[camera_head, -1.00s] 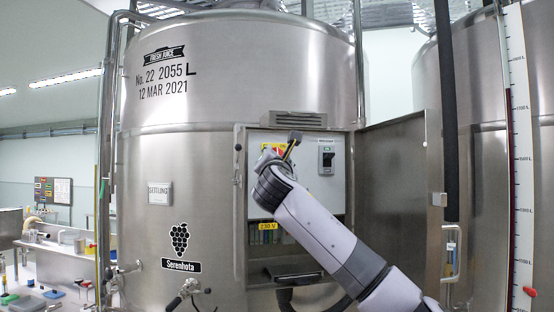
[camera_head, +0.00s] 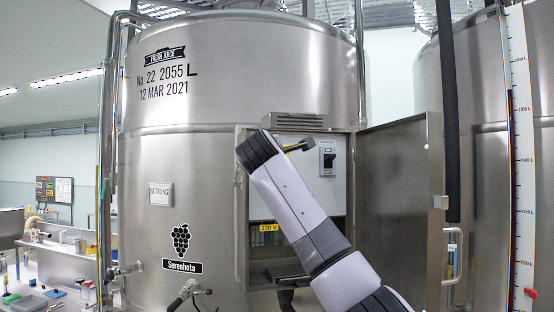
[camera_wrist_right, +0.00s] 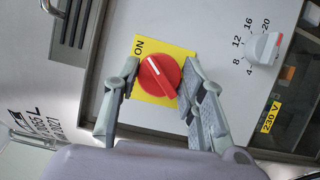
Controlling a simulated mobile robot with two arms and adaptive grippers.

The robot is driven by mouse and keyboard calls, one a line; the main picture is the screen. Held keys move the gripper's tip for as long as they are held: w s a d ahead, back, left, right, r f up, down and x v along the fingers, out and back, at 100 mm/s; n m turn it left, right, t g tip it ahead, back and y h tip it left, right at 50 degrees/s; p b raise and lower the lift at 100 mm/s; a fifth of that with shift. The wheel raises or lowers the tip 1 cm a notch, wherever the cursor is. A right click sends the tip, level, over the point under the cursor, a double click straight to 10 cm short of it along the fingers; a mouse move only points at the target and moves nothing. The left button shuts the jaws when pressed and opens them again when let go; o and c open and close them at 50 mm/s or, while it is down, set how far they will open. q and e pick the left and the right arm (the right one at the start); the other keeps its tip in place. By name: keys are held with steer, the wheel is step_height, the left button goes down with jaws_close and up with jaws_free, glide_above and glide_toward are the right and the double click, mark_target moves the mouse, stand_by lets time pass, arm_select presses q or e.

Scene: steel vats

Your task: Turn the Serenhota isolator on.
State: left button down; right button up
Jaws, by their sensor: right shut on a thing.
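The Serenhota vat (camera_head: 215,100) is the large steel tank with a grape logo (camera_head: 181,240). Its control box stands open, with a pale panel (camera_head: 332,192) inside. In the right wrist view the isolator is a red round knob (camera_wrist_right: 159,75) on a yellow plate (camera_wrist_right: 180,52) marked ON. The knob's white line points up-left, toward the ON lettering. My right gripper (camera_wrist_right: 158,82) is shut on the knob, with one finger on each side. My left gripper is in neither view.
The open steel door (camera_head: 396,205) stands right of my arm. A black switch (camera_head: 328,158) sits on the panel. A numbered dial (camera_wrist_right: 264,48) is beside the knob, near a yellow 230 V label (camera_wrist_right: 271,117). A vent (camera_head: 294,121) tops the box.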

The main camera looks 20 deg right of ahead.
steer(key=shift+m, duration=0.4)
steer(key=o, duration=1.1)
steer(key=shift+d, duration=0.1)
steer(key=shift+s, duration=0.1)
steer(key=v, duration=1.2)
steer(key=shift+r, duration=0.2)
steer(key=shift+f, duration=0.1)
